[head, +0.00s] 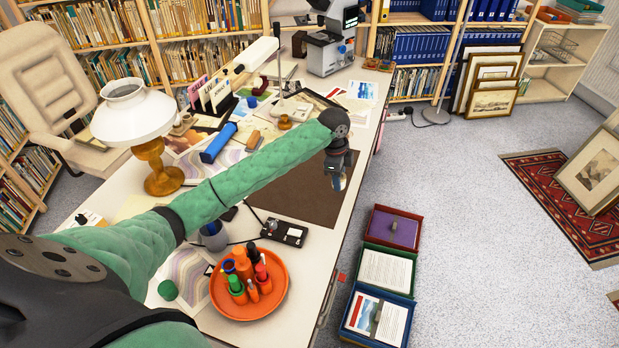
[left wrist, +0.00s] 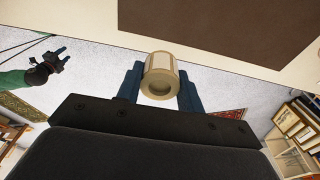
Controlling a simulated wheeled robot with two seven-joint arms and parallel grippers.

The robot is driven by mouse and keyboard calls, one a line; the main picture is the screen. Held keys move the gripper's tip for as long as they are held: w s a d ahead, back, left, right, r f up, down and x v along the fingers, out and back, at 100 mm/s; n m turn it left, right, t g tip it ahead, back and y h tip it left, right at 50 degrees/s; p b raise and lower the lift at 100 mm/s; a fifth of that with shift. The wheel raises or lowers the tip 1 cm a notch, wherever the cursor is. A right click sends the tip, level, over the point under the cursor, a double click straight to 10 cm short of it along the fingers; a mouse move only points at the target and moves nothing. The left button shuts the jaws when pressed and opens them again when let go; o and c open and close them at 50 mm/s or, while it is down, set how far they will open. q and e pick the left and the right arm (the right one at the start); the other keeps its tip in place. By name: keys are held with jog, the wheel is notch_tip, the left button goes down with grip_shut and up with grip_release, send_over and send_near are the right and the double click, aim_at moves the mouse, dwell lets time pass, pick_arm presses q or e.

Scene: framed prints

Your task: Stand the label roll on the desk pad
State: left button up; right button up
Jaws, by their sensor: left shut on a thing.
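The label roll (left wrist: 159,78) is a cream cylinder with a tan end and a hollow core. It sits between the blue fingers of my left gripper (left wrist: 160,88), which is shut on it. In the head view my left gripper (head: 338,172) is above the right edge of the brown desk pad (head: 290,190), and it mostly hides the roll. The pad lies flat on the desk and also shows at the top of the left wrist view (left wrist: 230,25). My right gripper (left wrist: 55,60) shows small at the left of the left wrist view, away from the roll; its opening is unclear.
Boxes (head: 388,262) stand on the floor right of the desk. The pad's visible surface is clear.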

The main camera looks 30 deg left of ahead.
pick_arm(q)
jog(key=p, duration=0.4)
send_over(311, 194)
jog(key=f, duration=0.6)
jog(key=shift+w+a+f, duration=0.1)
jog(key=shift+a+f, duration=0.2)
jog(key=shift+f+p, duration=0.8)
jog(key=shift+f, duration=1.2)
pick_arm(e)
jog(key=s+d+f, duration=0.2)
jog(key=f, duration=0.4)
jog(key=s+d+f, duration=0.2)
jog(key=f, duration=0.4)
jog(key=shift+d+f+t+h, duration=0.2)
jog(key=shift+t+h, duration=0.1)
jog(key=shift+t, duration=0.1)
pick_arm(q)
jog(key=shift+f, duration=0.25)
jog(key=o, duration=1)
pick_arm(e)
jog(key=shift+w, duration=0.1)
pick_arm(q)
jog(key=shift+r, duration=0.1)
